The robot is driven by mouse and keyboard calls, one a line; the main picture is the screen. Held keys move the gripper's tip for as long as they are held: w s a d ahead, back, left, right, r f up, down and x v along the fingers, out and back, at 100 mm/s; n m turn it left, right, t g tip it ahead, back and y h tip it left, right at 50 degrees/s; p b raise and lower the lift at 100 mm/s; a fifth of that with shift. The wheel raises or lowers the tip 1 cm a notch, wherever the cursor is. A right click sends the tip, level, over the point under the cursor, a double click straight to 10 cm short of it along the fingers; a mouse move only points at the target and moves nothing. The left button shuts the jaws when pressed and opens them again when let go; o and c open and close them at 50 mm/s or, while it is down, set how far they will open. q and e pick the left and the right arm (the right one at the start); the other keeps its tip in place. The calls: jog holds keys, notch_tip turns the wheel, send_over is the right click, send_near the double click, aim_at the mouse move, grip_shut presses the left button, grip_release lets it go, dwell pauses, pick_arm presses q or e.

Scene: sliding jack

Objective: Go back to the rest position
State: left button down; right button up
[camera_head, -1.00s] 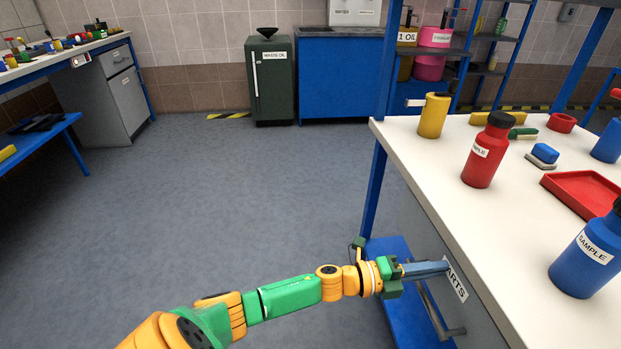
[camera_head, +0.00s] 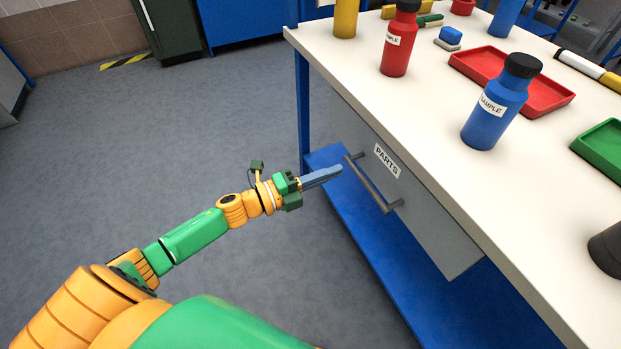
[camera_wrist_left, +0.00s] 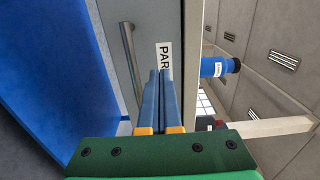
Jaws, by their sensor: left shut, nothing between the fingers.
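My left gripper (camera_head: 322,177) reaches in from the left, its blue fingers shut with nothing between them. In the head view its tips end just left of the handle (camera_head: 372,184) of the grey drawer marked PARTS (camera_head: 440,231). In the left wrist view the shut fingers (camera_wrist_left: 162,75) point toward the drawer front (camera_wrist_left: 150,12), with the handle (camera_wrist_left: 131,60) to their left, apart from them. The drawer appears closed. My right gripper is not in view.
The white workbench (camera_head: 425,150) holds a red bottle (camera_head: 398,45), a blue bottle (camera_head: 495,105), a red tray (camera_head: 540,97) and a green tray (camera_head: 604,143). A blue lower shelf (camera_head: 375,255) lies beneath the drawer. The floor (camera_head: 150,130) at left is clear.

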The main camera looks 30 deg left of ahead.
pick_arm(q)
jog(key=s+a+f+n+y, duration=0.3)
jog(key=a+f+n+y, duration=0.4)
jog(key=f, duration=0.4)
jog(key=s+a+f+n+g+y, duration=0.1)
jog(key=s+f+n+g+y, duration=0.15)
jog(key=s+f+n, duration=0.65)
jog(key=s+a+f+n+g+y, duration=0.2)
jog(key=s+f+g, duration=0.2)
jog(key=s+f, duration=0.55)
jog(key=s+d+f+n+g, duration=0.4)
jog(key=s+d+f+g, duration=0.15)
jog(key=s+f, duration=0.5)
jog(key=s+r+p, duration=0.2)
jog(key=r+p, duration=0.7)
jog(key=r, duration=0.1)
jog(key=s+r+n+g+p, duration=0.1)
jog(key=s+r+p, duration=0.1)
jog(key=r+p, duration=0.8)
jog(key=shift+s+d, duration=0.35)
jog(key=shift+d, duration=0.05)
jog(key=shift+h, duration=0.25)
